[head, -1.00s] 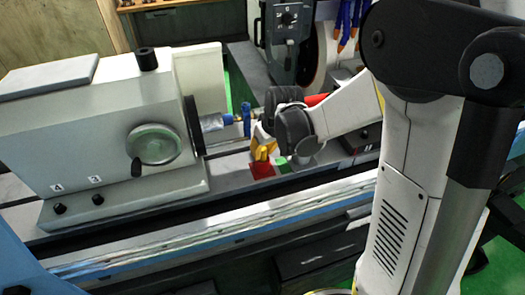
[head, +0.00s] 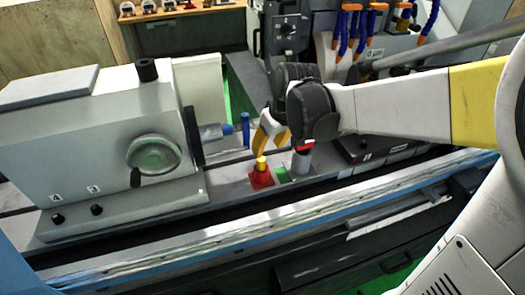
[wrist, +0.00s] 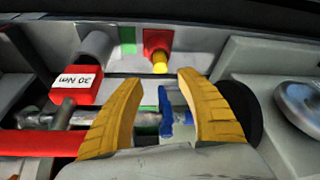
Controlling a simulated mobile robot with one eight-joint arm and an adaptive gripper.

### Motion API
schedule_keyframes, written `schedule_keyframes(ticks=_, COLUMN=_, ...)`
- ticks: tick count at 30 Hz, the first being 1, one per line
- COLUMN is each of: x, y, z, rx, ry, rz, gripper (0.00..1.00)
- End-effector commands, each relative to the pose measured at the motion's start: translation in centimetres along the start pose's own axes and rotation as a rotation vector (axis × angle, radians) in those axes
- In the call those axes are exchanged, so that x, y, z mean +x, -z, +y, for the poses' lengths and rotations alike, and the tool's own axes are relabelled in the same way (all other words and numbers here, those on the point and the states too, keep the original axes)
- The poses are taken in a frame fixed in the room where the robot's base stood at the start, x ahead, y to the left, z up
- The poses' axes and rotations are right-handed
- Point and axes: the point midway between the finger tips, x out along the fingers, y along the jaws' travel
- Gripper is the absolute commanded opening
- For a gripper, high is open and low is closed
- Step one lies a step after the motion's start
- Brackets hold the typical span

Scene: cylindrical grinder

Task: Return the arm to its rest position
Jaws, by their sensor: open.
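My gripper (head: 269,143) is open, with two orange-yellow fingers hanging above the machine bed, near the spindle line. In the wrist view my gripper (wrist: 157,80) shows nothing between its fingertips. My arm reaches in from the right, stretched out nearly level rather than folded. A red block (head: 261,181) with a yellow peg (head: 262,163) on it lies below the fingers, apart from them. They also show in the wrist view as a red block (wrist: 153,40) and yellow peg (wrist: 160,61).
The grey headstock (head: 90,130) with its handwheel (head: 153,155) stands left. A blue upright piece (head: 245,130) is close behind the fingers. A grey cylinder (head: 302,162) and green square (head: 283,175) are beside the red block.

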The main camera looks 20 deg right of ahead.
Motion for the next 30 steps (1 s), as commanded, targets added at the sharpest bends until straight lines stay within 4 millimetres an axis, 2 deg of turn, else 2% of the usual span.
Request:
schedule_keyframes(ticks=3, x=-1.4, y=0.0, z=0.0, rx=0.001, ry=0.0, rz=0.0, gripper=0.44)
schedule_keyframes(ticks=6, x=-2.0, y=0.0, z=0.0, rx=0.001, ry=0.0, rz=0.0, gripper=0.44)
schedule_keyframes(ticks=16, x=-2.1, y=0.0, z=0.0, rx=0.001, ry=0.0, rz=0.001, gripper=0.44)
schedule_keyframes(ticks=20, x=-2.4, y=-0.9, z=-0.4, rx=0.012, ry=-0.01, rz=0.013, gripper=0.44)
schedule_keyframes(ticks=23, x=-3.0, y=-3.0, z=-1.3, rx=0.042, ry=-0.031, rz=0.043, gripper=0.44)
schedule_keyframes(ticks=30, x=-3.4, y=-10.4, z=-3.8, rx=0.148, ry=-0.094, rz=0.159, gripper=0.44)
